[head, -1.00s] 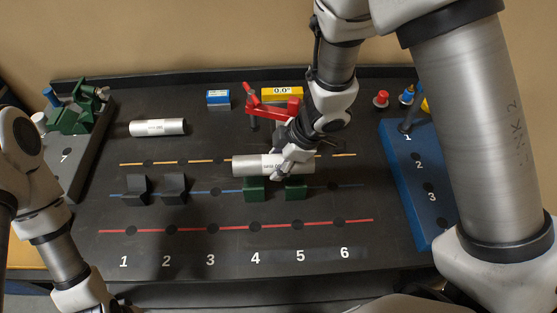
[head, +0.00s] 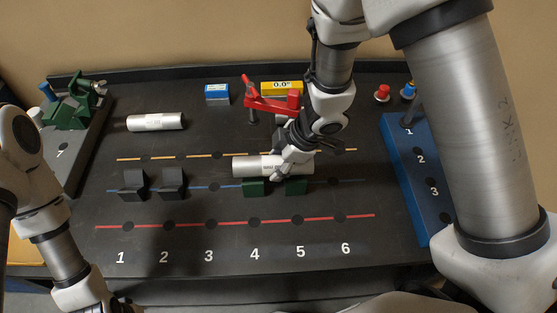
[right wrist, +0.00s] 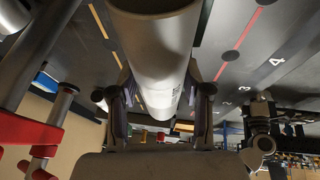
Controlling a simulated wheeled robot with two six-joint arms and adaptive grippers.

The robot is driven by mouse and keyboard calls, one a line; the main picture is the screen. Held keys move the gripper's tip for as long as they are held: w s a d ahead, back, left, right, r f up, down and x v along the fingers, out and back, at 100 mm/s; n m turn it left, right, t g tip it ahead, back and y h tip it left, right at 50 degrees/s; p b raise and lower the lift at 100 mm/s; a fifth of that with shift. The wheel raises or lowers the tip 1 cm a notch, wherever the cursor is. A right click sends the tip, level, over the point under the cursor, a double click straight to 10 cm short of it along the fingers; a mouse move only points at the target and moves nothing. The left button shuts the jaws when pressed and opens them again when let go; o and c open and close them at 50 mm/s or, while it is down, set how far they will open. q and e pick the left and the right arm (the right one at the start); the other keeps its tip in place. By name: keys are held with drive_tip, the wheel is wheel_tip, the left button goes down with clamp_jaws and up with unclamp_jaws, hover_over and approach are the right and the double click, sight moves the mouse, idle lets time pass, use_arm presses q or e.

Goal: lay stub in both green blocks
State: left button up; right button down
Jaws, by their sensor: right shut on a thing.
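A silver stub (head: 252,166) with a pale label lies level, left to right, in my right gripper (head: 279,170). That gripper is shut on it near its middle. The stub also fills the middle of the right wrist view (right wrist: 160,45) between the two fingers. A left green block (head: 253,188) and a right green block (head: 296,187) stand on the blue line below the stub. The stub overlaps their upper edges; I cannot tell whether it touches them. My left arm shows at the left edge, but its gripper is out of the picture.
Another silver cylinder (head: 155,122) lies at the back left. Two black notched blocks (head: 132,184) stand on the blue line's left part. A red clamp-like fixture (head: 270,98) is close behind the stub. A blue numbered board (head: 420,190) is right. The front area by the red line is clear.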

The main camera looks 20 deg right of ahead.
drive_tip(key=shift+f, duration=0.15)
drive_tip(key=shift+f+b, duration=0.45)
drive_tip(key=shift+f, duration=0.2)
drive_tip(key=shift+c, duration=2.1)
unclamp_jaws()
drive_tip(key=v, duration=1.2)
